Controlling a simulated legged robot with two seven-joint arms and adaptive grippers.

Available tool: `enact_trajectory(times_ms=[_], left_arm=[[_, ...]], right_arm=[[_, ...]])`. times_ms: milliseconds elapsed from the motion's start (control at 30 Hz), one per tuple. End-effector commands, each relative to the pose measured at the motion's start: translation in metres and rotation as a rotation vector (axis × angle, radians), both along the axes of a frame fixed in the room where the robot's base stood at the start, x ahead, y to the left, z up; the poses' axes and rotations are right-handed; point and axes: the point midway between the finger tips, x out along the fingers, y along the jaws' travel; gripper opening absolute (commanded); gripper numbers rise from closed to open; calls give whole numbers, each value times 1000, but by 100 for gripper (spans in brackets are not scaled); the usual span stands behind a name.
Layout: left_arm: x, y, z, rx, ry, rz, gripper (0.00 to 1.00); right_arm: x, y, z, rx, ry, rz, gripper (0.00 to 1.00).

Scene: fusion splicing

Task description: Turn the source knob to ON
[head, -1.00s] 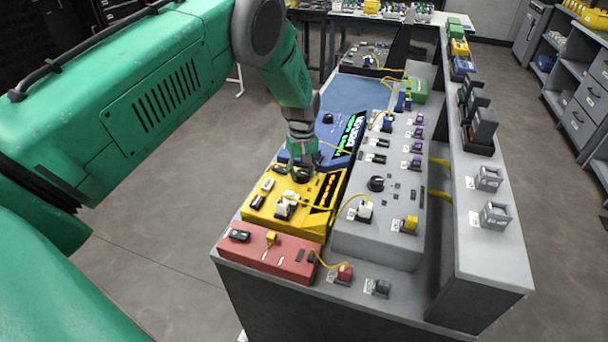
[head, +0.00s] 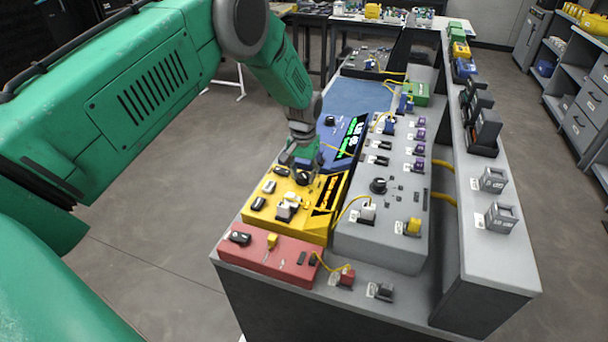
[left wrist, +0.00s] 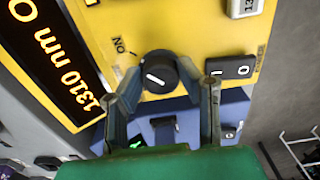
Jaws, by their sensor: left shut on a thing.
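The yellow source unit (head: 262,226) sits on the bench. Its source knob (left wrist: 160,74) is black and round with a white pointer line, near an ON label (left wrist: 119,45) at its upper left in the left wrist view. In the head view the gripper mostly hides the knob.
A black rocker switch (left wrist: 229,68) marked POWER is close beside the right finger. A blue unit (head: 335,140) with a green display adjoins behind, a red box (head: 265,255) in front, and a grey panel (head: 385,240) with a black knob (head: 378,186) to the right.

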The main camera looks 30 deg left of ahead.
Motion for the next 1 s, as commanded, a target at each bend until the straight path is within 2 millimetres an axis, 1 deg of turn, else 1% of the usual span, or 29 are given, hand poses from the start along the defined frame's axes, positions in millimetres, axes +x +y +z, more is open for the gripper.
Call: enact_trajectory(times_ms=[33,500,533,567,600,867,1000], left_arm=[[3,2,1,3,-12,-6,2],[4,0,2,3,-13,-19,2],[4,0,2,3,-13,-18,38],[4,0,2,3,-14,-18,48],[4,-1,2,3,-12,-18,51],[0,-1,3,1,-9,-18,51],[1,-1,12,1,-10,-18,51]], right_arm=[[0,0,0,0,0,0,40],[0,0,-1,0,0,0,40],[0,0,-1,0,0,0,40],[0,0,-1,0,0,0,40],[0,0,-1,0,0,0,40],[0,0,0,0,0,0,40],[-3,0,0,0,-3,0,40]])
